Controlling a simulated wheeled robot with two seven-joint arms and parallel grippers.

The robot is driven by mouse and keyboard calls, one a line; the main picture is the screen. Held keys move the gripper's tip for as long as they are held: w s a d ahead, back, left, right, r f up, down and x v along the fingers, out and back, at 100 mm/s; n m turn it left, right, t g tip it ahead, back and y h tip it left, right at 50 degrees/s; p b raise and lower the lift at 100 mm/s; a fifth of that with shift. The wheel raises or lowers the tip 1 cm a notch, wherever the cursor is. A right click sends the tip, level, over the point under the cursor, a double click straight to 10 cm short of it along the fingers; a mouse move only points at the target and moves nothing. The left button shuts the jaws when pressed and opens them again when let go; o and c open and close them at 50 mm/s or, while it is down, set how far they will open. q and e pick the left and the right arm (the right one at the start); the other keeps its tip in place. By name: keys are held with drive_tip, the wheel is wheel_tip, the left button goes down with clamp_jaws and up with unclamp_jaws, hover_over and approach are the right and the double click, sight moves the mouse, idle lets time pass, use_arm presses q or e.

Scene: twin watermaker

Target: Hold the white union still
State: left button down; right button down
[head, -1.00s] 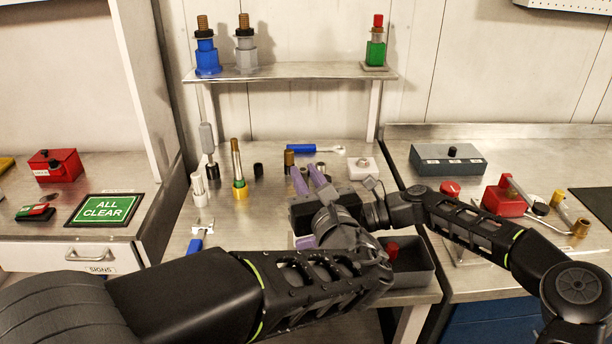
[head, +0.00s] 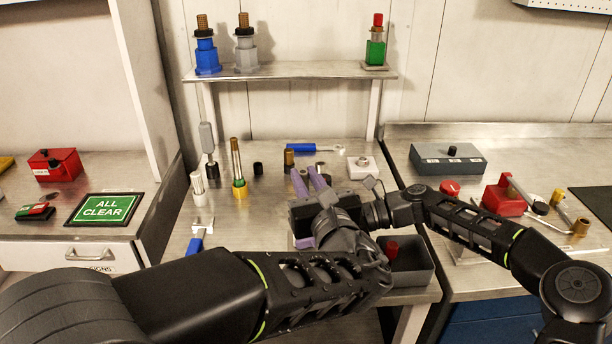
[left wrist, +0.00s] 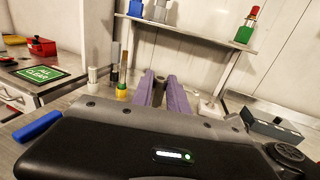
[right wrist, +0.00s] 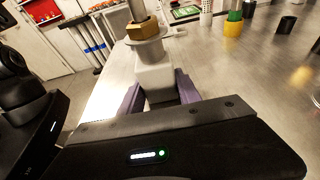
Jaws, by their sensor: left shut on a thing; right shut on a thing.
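The white union (right wrist: 154,76) is a white block with a grey flange and a brass hex nut above it, a metal rod rising from the nut. It stands upright in the right wrist view. My right gripper (right wrist: 156,98) is shut on it, with a purple finger at each side. In the head view the union is mostly hidden behind my left wrist. My left gripper (head: 310,183) points away over the bench with its purple fingers close together. In the left wrist view a small grey-brown part (left wrist: 160,80) shows between the fingers; I cannot tell what it is.
A dark grey bin (head: 415,272) with a red piece stands at the bench's front right. A blue-handled tool (head: 300,148), a white block (head: 362,170) and a yellow-based rod (head: 239,185) stand or lie behind. The shelf (head: 290,71) holds three fittings.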

use_arm(q)
drive_tip(key=shift+f, duration=1.3)
drive_tip(key=c, duration=1.2)
unclamp_jaws()
drive_tip(key=shift+s, duration=0.1)
drive_tip(key=v, duration=1.2)
use_arm(e)
drive_tip(key=c, duration=0.8)
unclamp_jaws()
drive_tip(key=shift+o, duration=0.2)
